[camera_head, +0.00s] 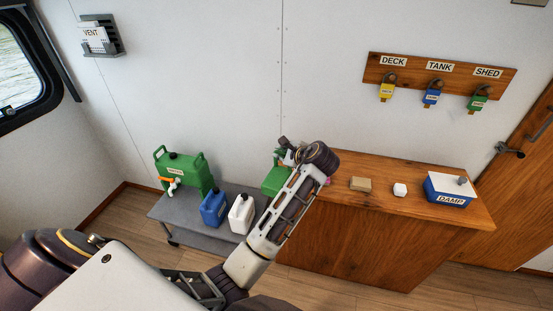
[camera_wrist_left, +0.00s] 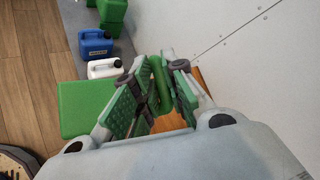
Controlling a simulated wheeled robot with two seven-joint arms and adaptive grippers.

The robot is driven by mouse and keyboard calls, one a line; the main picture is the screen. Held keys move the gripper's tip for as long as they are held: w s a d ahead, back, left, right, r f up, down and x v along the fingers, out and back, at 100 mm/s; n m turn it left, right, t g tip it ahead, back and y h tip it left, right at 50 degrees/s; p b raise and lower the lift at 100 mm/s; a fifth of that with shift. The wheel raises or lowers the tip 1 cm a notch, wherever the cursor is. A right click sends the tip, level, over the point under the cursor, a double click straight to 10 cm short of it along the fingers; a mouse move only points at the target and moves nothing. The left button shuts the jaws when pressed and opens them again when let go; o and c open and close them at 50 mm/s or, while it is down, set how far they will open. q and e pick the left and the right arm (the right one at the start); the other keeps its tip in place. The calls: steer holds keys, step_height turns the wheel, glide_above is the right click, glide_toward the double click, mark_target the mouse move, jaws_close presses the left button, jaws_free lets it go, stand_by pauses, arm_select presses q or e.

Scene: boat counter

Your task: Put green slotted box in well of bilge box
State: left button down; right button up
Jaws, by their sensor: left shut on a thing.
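My left gripper (camera_head: 287,155) is over the left end of the wooden counter. It is shut on a green part in the left wrist view (camera_wrist_left: 158,82). A green box-like thing (camera_head: 273,181) shows just below the gripper in the head view, partly hidden by my arm. In the left wrist view a flat green face (camera_wrist_left: 85,108) shows beside the fingers. I take this as the green slotted box; its slots cannot be made out. No box reads as a bilge box; a blue and white box (camera_head: 446,194) marked DAMP stands at the counter's right. My right gripper is not in view.
The wooden counter (camera_head: 405,226) also bears a tan block (camera_head: 360,184) and a small white piece (camera_head: 400,189). A grey cart (camera_head: 187,226) holds a green jug (camera_head: 186,172), a blue jug (camera_head: 214,208) and a white jug (camera_head: 241,214). Padlocks hang from a wall board (camera_head: 437,80).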

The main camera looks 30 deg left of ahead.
arm_select(q)
steer(key=shift+w+d+r+m+t+h, duration=0.4)
steer(key=shift+w+d+m+t, duration=0.15)
steer(key=shift+w+m, duration=0.1)
steer(key=shift+w+d+r+m+t+h, duration=0.45)
steer(key=shift+w+d+m, duration=0.1)
steer(key=shift+w+m, duration=0.1)
steer(key=s+d+f+m+t+h, duration=0.1)
steer(key=s+d+f+m+h, duration=0.2)
steer(key=s+f, duration=0.5)
steer(key=s+d+f+m+t+h+b, duration=0.1)
steer(key=s+d+f+m+t+h, duration=0.1)
steer(key=s+f+m+h, duration=0.3)
steer(key=s+d+f, duration=0.1)
steer(key=s+f, duration=0.3)
steer(key=f, duration=0.7)
steer(key=shift+m, duration=0.4)
steer(key=shift+s+d, duration=0.1)
